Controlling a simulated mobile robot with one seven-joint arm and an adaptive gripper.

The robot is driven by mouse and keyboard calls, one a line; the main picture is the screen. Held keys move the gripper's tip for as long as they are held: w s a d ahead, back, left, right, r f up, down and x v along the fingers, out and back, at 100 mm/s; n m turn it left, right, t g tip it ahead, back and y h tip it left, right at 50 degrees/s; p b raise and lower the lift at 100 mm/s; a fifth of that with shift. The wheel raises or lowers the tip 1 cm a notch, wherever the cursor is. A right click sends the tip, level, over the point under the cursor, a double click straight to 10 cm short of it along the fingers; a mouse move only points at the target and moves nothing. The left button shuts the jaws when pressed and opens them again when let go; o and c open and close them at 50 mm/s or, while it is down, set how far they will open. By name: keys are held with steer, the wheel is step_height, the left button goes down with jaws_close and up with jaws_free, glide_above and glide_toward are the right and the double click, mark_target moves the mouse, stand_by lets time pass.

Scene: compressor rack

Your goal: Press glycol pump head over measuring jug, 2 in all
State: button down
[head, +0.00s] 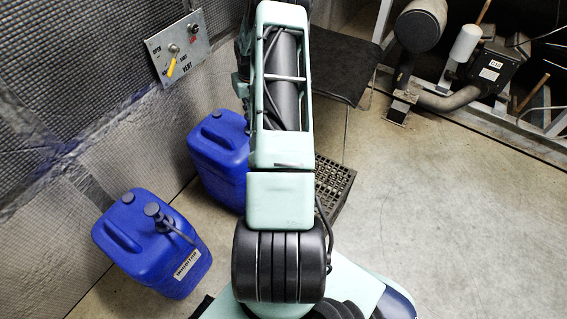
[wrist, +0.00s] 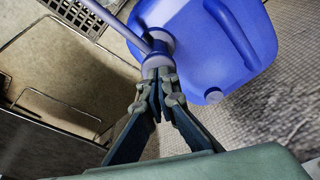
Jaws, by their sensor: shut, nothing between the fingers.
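In the wrist view, a blue canister (wrist: 215,40) carries a grey pump head (wrist: 157,48) with a long thin spout reaching to the upper left. My gripper (wrist: 157,76) is shut and empty. Its fingertips overlap the near edge of the pump head; I cannot tell whether they touch. In the head view my arm hides the gripper and part of a blue canister (head: 217,160), whose label and pump are not visible. I cannot pick out a measuring jug in either view.
Another blue canister (head: 150,245) labelled inhibitor, with its own pump (head: 154,211), stands at front left. A black crate (head: 334,185) sits right of my arm, below a dark stool or table (head: 342,65). A valve panel (head: 178,47) is on the left wall. The right floor is clear.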

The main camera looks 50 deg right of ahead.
steer(key=shift+f, duration=0.3)
steer(key=shift+r, duration=0.1)
steer(key=shift+w+d+p+v, duration=0.15)
steer(key=shift+p+v, duration=0.35)
steer(key=shift+v, duration=0.35)
steer(key=shift+w+p+v, duration=0.15)
steer(key=shift+p+v, duration=0.35)
steer(key=shift+v, duration=0.35)
steer(key=shift+w+d+p+v, duration=0.1)
steer(key=shift+w+p+v, duration=0.1)
steer(key=shift+p+v, duration=0.5)
steer(key=shift+r, duration=0.35)
steer(key=p+v, duration=0.1)
steer(key=v, duration=0.1)
steer(key=p+v, duration=0.1)
steer(key=w+p+v, duration=0.1)
steer(key=v, duration=0.1)
steer(key=shift+d+r, duration=0.15)
steer(key=shift+r, duration=0.3)
